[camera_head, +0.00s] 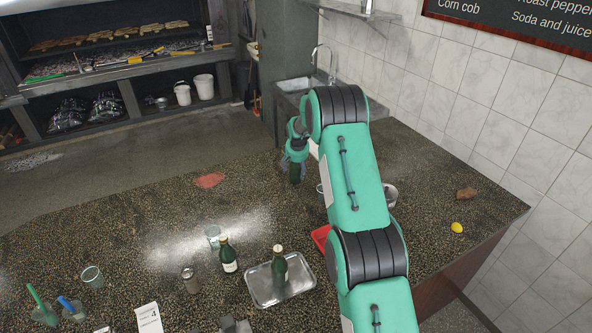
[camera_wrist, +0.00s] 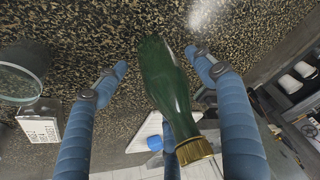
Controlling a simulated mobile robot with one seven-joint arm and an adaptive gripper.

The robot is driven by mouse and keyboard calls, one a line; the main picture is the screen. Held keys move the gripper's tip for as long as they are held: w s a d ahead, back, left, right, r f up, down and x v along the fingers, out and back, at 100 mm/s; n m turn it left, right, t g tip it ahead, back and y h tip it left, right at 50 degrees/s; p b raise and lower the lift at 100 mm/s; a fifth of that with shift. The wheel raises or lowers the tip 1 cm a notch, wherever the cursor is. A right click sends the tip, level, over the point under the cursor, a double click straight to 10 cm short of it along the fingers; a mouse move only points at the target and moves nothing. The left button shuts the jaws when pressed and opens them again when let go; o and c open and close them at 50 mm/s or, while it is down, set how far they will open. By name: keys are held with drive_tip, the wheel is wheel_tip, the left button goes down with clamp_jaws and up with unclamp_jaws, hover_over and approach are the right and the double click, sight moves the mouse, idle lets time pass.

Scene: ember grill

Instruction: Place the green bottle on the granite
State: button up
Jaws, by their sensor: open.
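A dark green bottle (camera_head: 295,174) is upright at the back of the speckled granite counter (camera_head: 130,225), directly below my gripper (camera_head: 293,152). Its base appears to meet the granite, but contact is hard to confirm. In the wrist view the same bottle (camera_wrist: 165,80), with a gold cap, lies between the spread blue fingers of my gripper (camera_wrist: 160,75). The fingers are open, with gaps beside the bottle. Two other green bottles are nearer the front: one (camera_head: 228,257) with a pale label on the granite, one (camera_head: 280,264) on a metal tray (camera_head: 262,297).
A red tray (camera_head: 321,238) is partly hidden behind my arm. A glass (camera_head: 213,236), a shaker (camera_head: 190,281) and another glass (camera_head: 92,276) stand at the front left. A lemon (camera_head: 457,228) lies at right. Granite left of the bottle is mostly clear, apart from a reddish patch (camera_head: 209,180).

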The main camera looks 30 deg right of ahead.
drive_tip(key=v, duration=1)
drive_tip(key=shift+r, duration=0.35)
drive_tip(key=shift+s+r, duration=0.15)
drive_tip(key=s+a+r+n, duration=0.1)
drive_tip(key=s+a+r, duration=0.8)
drive_tip(key=s+r, duration=0.35)
drive_tip(key=s+a+r+n, duration=0.1)
drive_tip(key=s+a+r, duration=0.8)
drive_tip(key=s+r, duration=0.4)
drive_tip(key=s+a+r+n+t+y, duration=0.1)
drive_tip(key=s+a+r, duration=0.2)
drive_tip(key=s, duration=0.6)
drive_tip(key=s+a+r, duration=0.3)
drive_tip(key=s, duration=0.5)
drive_tip(key=s+a+f, duration=0.2)
drive_tip(key=s, duration=0.7)
drive_tip(key=s+a+f+n, duration=0.1)
drive_tip(key=s+a+f, duration=0.1)
drive_tip(key=s, duration=0.7)
drive_tip(key=shift+s+a+n+t+y, duration=0.2)
drive_tip(key=shift+a+n+t+y, duration=0.1)
drive_tip(key=shift+f, duration=0.15)
